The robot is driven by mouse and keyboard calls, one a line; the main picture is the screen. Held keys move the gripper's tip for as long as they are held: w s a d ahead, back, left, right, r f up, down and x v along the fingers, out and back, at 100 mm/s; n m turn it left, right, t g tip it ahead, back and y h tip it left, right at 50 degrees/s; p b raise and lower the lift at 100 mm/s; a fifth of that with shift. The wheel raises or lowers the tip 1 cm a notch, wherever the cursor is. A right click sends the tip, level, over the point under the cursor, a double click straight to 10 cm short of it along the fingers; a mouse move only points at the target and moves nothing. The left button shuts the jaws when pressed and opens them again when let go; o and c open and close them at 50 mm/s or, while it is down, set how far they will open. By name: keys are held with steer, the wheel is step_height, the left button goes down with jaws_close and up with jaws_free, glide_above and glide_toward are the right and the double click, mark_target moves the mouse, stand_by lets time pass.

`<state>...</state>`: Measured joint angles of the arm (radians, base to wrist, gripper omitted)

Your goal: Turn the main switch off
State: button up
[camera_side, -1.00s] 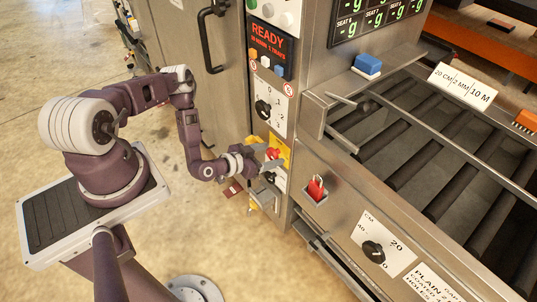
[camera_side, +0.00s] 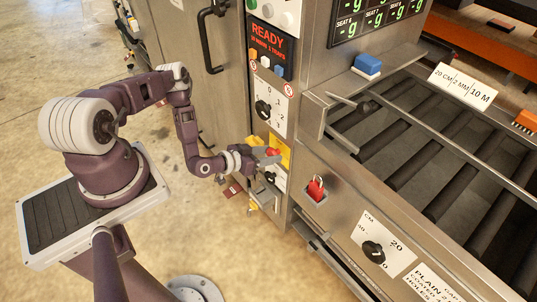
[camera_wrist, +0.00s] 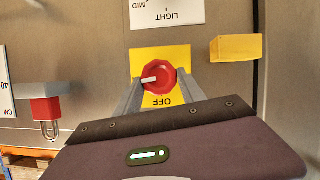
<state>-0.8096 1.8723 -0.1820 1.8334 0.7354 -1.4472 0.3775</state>
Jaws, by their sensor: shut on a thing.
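The main switch is a red round knob (camera_wrist: 160,77) with a white pointer mark, on a yellow plate (camera_wrist: 176,53). In the wrist view its white mark points left, and the word OFF reads upside down below it. My gripper (camera_wrist: 160,80) has one finger on each side of the knob and is shut on it. In the side view the knob (camera_side: 274,152) is partly hidden by my gripper (camera_side: 268,157), which reaches the panel from the left.
A yellow block (camera_wrist: 236,48) sticks out right of the plate in the wrist view. A red padlock (camera_wrist: 45,108) hangs at the left; it also shows in the side view (camera_side: 316,187). A black dial (camera_side: 264,110) sits above the switch, and a metal shelf (camera_side: 345,95) juts out to the right.

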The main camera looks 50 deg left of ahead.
steer(key=n+h, duration=0.2)
steer(key=n, duration=0.1)
steer(key=shift+a+f, duration=0.1)
steer(key=shift+a, duration=0.15)
steer(key=n, duration=0.1)
steer(key=n+h, duration=0.1)
steer(key=shift+a+f+n+t+h, duration=0.1)
steer(key=shift+f+n+t+h, duration=0.05)
steer(key=shift+n+t+h, duration=0.2)
steer(key=n, duration=0.1)
steer(key=n+t+h, duration=0.1)
steer(key=n, duration=0.1)
steer(key=shift+f+h, duration=0.2)
steer(key=shift+h, duration=0.05)
steer(key=shift+a+f+n+t+h, duration=0.1)
steer(key=shift+n+t+h, duration=0.2)
steer(key=shift+n, duration=0.6)
steer(key=shift+f+n+t+h, duration=0.1)
steer(key=shift+n+t, duration=0.25)
steer(key=shift+n, duration=0.5)
steer(key=shift+r, duration=0.1)
steer(key=o, duration=1.3)
steer(key=shift+s, duration=0.1)
